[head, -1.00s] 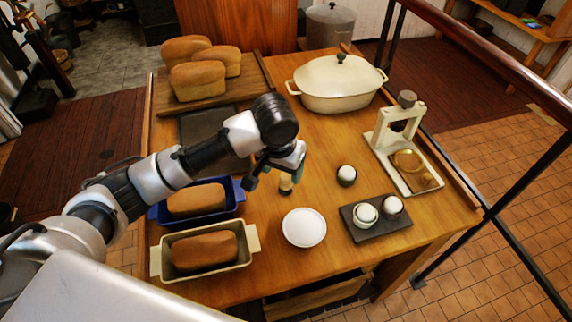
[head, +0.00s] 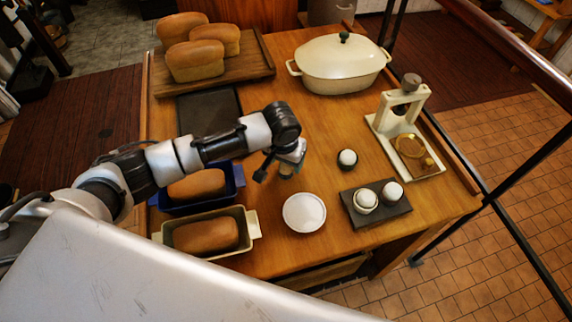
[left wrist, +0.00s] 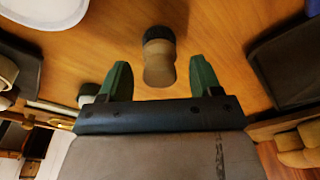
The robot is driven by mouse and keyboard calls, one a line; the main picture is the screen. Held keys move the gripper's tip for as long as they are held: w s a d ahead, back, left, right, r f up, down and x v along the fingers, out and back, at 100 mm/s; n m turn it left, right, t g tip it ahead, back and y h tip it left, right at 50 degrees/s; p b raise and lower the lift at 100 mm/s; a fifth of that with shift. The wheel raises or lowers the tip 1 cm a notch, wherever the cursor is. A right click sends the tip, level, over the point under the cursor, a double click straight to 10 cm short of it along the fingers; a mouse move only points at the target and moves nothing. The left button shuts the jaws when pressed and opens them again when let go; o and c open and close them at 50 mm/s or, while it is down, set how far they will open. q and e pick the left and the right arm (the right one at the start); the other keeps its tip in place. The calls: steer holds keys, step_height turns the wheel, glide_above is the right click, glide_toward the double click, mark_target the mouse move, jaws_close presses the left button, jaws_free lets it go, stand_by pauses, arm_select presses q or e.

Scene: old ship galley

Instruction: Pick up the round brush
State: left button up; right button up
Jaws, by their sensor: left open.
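The round brush (left wrist: 158,62) shows in the left wrist view, with a pale wooden handle and a dark bristle end. It stands between the tips of my left gripper's fingers, with a gap on both sides. My left gripper (left wrist: 159,75) is open and empty, its green fingers on either side of the handle. In the head view my left gripper (head: 278,170) is over the middle of the wooden table, and the brush is mostly hidden behind it. My right gripper is not in view.
A white bowl (head: 304,212) stands just in front of the gripper. Two loaf tins, one blue (head: 238,175) and one cream (head: 253,224), are to its left. A dark tray (head: 400,219) with white cups and a cream press (head: 418,165) are at right. A lidded pot (head: 342,66) is behind.

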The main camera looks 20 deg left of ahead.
arm_select(q)
steer(key=shift+f, duration=0.45)
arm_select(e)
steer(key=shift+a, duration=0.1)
arm_select(q)
steer(key=c, duration=1)
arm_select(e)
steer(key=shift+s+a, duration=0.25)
arm_select(q)
steer(key=shift+w+r, duration=0.1)
steer(key=shift+r, duration=0.35)
steer(key=r, duration=0.2)
steer(key=r+b, duration=0.1)
steer(key=shift+s+d+r, duration=0.3)
steer(key=shift+s+d, duration=0.1)
steer(key=s+d+r+b, duration=0.1)
steer(key=s+d+r, duration=0.5)
steer(key=s+d, duration=0.1)
steer(key=shift+s+d+r, duration=0.2)
steer(key=shift+s+r, duration=0.1)
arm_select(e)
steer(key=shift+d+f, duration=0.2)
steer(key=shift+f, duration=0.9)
